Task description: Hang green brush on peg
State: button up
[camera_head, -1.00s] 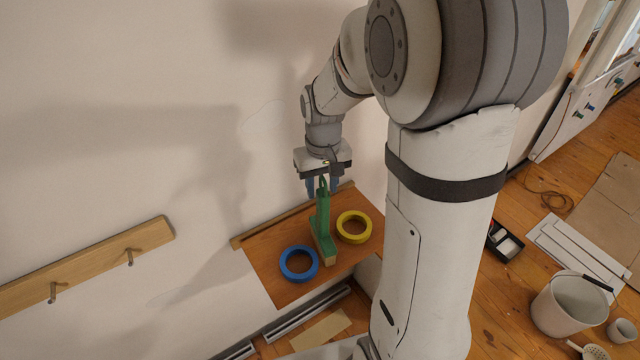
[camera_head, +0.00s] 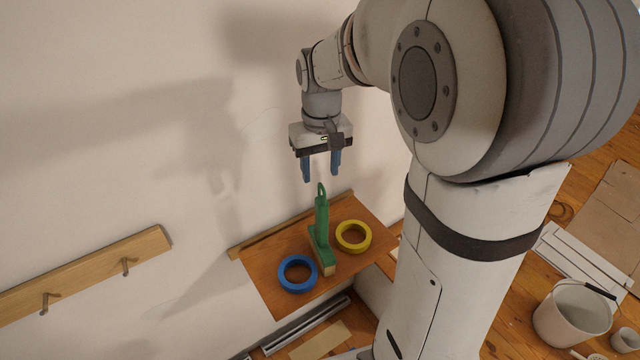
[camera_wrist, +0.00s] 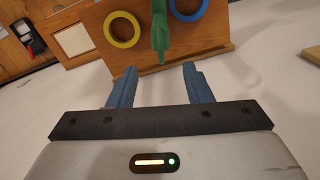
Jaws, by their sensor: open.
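The green brush (camera_head: 321,222) stands upright on the small wooden shelf (camera_head: 262,271), its handle with a loop at the top pointing up. It also shows in the wrist view (camera_wrist: 159,42), beyond the fingertips. My gripper (camera_head: 321,175) is open and empty above the brush handle, apart from it. Its two blue fingers also show in the wrist view (camera_wrist: 155,72). A wooden rail (camera_head: 85,272) on the wall at left carries two pegs, a nearer-left peg (camera_head: 46,300) and a right peg (camera_head: 126,265). Both pegs are bare.
A blue tape ring (camera_head: 297,274) and a yellow tape ring (camera_head: 353,236) lie on the shelf on either side of the brush. The wall between rail and shelf is clear. A bucket (camera_head: 572,313) stands on the floor at right.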

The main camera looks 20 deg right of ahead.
jog(key=shift+s+r, duration=0.3)
jog(key=shift+r, duration=0.1)
jog(key=s+r+t, duration=0.1)
jog(key=s+r, duration=0.1)
jog(key=s, duration=0.4)
jog(key=shift+s, duration=0.3)
jog(key=s, duration=0.3)
jog(key=s+t, duration=0.1)
jog(key=s, duration=0.2)
jog(key=s+m+t, duration=0.1)
jog(key=s, duration=0.1)
jog(key=shift+s+f, duration=0.4)
jog(key=shift+c, duration=0.2)
jog(key=shift+s+f, duration=0.1)
jog(key=shift+s, duration=0.05)
jog(key=shift+c, duration=0.7)
